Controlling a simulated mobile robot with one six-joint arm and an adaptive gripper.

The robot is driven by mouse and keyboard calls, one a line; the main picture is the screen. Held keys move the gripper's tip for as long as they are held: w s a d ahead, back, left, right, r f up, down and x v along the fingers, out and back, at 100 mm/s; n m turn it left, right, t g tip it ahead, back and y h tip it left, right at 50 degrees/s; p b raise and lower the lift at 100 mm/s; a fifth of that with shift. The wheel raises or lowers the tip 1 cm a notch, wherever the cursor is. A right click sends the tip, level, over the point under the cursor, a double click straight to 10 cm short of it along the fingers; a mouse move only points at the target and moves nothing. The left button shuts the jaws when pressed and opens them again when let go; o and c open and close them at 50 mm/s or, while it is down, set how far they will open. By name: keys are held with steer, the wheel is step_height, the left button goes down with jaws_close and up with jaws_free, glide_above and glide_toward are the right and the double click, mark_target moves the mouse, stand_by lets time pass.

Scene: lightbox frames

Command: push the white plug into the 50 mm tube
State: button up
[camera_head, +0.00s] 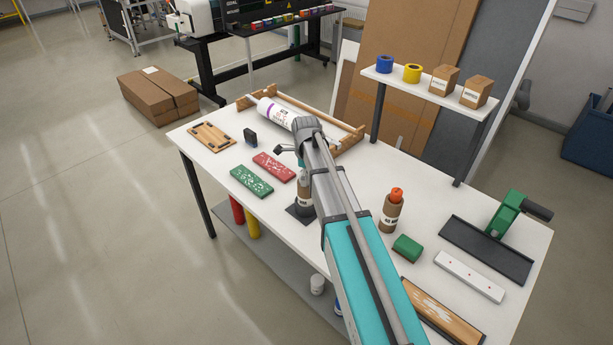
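A white tube (284,112) with a purple band and dark print lies on its side in a wooden cradle (345,142) at the back left of the table. I take it for the 50 mm tube, but its size cannot be read. I cannot make out a separate white plug; my arm covers the tube's right end. My arm reaches from the bottom over the table to this end. A small dark part, perhaps my gripper (285,149), shows left of the arm's end. Its fingers are too small and hidden to tell whether they hold anything.
A red block (273,168), a green block (251,181) and a wooden board (211,136) lie left. A brown bottle (391,211) with an orange top stands right of my arm. A raised shelf (430,95) stands at the back. A black tray (486,250) lies right.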

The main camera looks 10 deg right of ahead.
steer(key=shift+r, duration=0.2)
stand_by(0.3)
step_height(320, 180, up, 12)
steer(key=p, duration=1.2)
steer(key=shift+f, duration=0.15)
stand_by(0.6)
steer(key=s+n, duration=2.2)
steer(key=shift+s+d, duration=0.2)
